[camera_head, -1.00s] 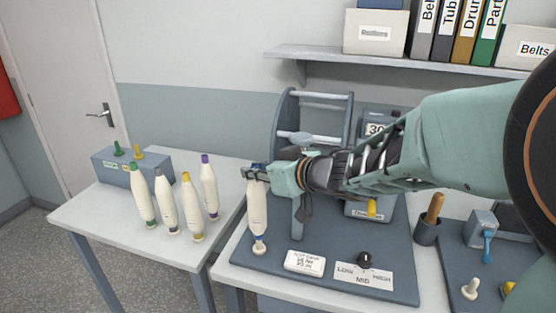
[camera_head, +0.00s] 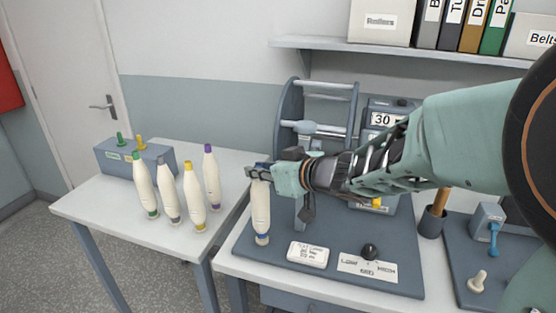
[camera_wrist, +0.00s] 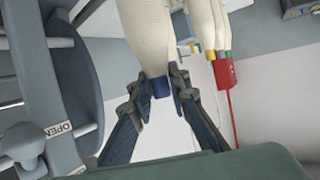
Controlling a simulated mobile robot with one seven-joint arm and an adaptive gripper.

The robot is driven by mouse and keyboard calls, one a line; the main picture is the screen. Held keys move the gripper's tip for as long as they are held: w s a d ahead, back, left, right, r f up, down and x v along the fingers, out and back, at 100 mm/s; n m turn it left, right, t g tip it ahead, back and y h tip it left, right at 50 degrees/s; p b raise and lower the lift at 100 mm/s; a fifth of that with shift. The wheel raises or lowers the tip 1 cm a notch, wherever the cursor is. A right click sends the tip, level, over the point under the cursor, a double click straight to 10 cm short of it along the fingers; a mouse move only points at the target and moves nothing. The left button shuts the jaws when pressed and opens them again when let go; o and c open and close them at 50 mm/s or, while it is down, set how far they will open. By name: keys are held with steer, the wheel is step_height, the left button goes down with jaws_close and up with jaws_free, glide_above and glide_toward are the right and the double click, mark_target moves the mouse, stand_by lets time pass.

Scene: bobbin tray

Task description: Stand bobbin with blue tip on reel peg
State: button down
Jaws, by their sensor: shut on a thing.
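The white bobbin with the blue tip (camera_head: 261,213) hangs upright below my gripper (camera_head: 259,172), which is shut on its upper end. In the wrist view, the fingers of my gripper (camera_wrist: 160,85) close around the blue tip of the bobbin (camera_wrist: 150,35). A blue band also shows at the bobbin's lower end in the head view. That end is at the front left of the blue-grey base board, where the reel peg is hidden under it. I cannot tell whether the bobbin is fully seated.
Several other bobbins, tipped green (camera_head: 146,185), grey (camera_head: 168,192), yellow (camera_head: 194,196) and purple (camera_head: 212,178), stand on the left table (camera_head: 110,208). A reel frame (camera_head: 288,120) stands behind my gripper. A white label block (camera_head: 308,254) and a dial (camera_head: 369,251) lie to the right.

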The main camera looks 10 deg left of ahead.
steer(key=shift+f+b, duration=0.35)
steer(key=shift+f, duration=0.25)
steer(key=c, duration=1.8)
jaws_free()
steer(key=shift+o, duration=0.2)
steer(key=shift+d, duration=0.1)
steer(key=v, duration=0.7)
steer(key=shift+s, duration=0.15)
steer(key=shift+d, duration=0.15)
